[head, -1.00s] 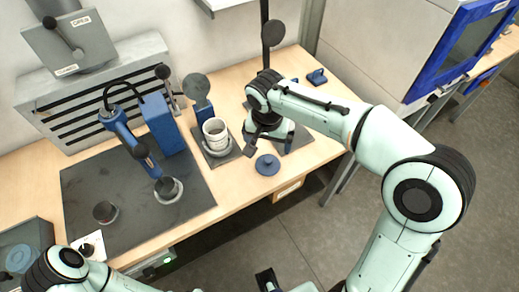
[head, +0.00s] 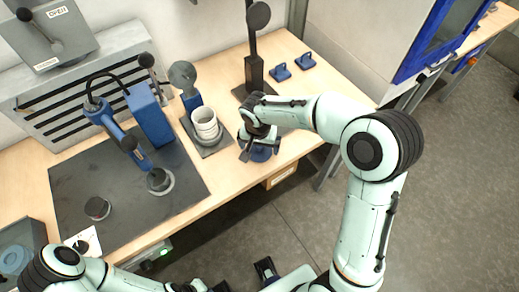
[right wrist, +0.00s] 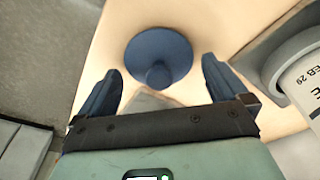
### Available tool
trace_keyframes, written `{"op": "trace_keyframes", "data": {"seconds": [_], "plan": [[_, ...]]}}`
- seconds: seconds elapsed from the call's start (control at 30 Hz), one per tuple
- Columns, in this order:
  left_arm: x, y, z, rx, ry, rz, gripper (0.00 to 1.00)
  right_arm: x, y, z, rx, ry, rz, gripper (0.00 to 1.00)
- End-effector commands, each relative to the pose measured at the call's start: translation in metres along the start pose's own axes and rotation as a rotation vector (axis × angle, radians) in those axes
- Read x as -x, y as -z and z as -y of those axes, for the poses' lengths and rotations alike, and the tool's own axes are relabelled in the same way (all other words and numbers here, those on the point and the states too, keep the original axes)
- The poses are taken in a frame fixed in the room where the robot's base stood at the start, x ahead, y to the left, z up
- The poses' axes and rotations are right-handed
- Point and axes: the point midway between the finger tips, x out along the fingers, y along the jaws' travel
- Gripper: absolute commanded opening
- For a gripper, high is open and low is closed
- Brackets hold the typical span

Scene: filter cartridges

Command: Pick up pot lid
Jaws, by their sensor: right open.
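The pot lid is a round blue disc with a knob, lying on the wooden bench; in the head view it (head: 262,155) is partly hidden under my right gripper (head: 258,148). In the right wrist view the lid (right wrist: 158,45) lies ahead of the fingers, knob toward the camera. My right gripper (right wrist: 160,85) is open and empty, its two blue-grey fingers spread to either side below the knob in the picture. The fingers look apart from the lid.
A white ringed vessel (head: 205,120) stands on a grey plate (head: 215,147) left of the lid. A black stand (head: 254,75) rises behind. A blue-armed device (head: 150,112) stands on the dark mat (head: 185,200).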

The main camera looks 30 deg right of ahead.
Motion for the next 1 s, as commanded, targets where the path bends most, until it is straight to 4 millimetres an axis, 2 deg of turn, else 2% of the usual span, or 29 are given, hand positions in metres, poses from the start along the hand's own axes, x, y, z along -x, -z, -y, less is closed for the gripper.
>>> {"op": "trace_keyframes", "data": {"seconds": [0.1,0.27,0.3,0.43,0.83,1.0], "plan": [[0.0,0.0,0.0,0.0,0.0,0.0,0.0,-0.007,0.0,0.0,-0.001,0.0,0.0,1.0],[0.0,0.0,0.0,0.0,0.0,0.0,0.0,-0.006,0.0,0.0,-0.001,0.001,-0.001,1.0],[0.0,0.0,0.0,0.0,0.0,0.0,0.0,-0.006,0.0,0.0,-0.001,0.0,0.0,0.97],[0.0,0.0,0.0,0.0,0.0,0.0,0.0,-0.006,0.0,0.0,-0.001,0.0,0.0,0.56],[0.0,0.0,0.0,0.0,0.0,0.0,0.0,-0.004,0.0,0.0,-0.001,0.001,-0.001,0.56],[0.001,0.0,-0.001,0.0,0.0,-0.001,0.0,0.008,0.003,0.001,-0.002,0.002,-0.002,0.56]]}}
